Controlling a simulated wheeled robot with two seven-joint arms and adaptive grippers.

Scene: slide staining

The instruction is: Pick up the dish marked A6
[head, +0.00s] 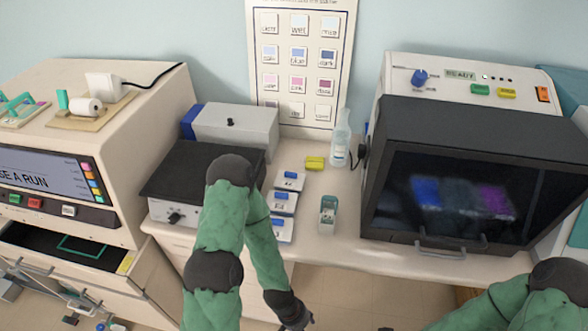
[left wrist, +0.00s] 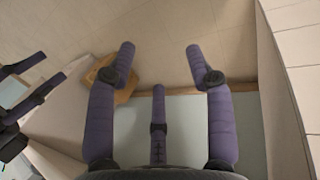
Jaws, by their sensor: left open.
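Three flat white dishes with blue labels lie in a column on the bench in the head view: a far one (head: 289,181), a middle one (head: 282,203) and a near one (head: 279,230). Their label text is too small to read surely, so I cannot tell which is A6. My left gripper (head: 298,318) hangs in front of the bench, below the near dish and apart from it. In the left wrist view the left gripper (left wrist: 160,62) is open and empty, with floor behind its fingers. My right arm shows at the lower right; its gripper is out of frame.
A dark-topped device (head: 190,180) stands left of the dishes, partly behind my left arm. A large dark-windowed machine (head: 460,160) fills the bench's right side.

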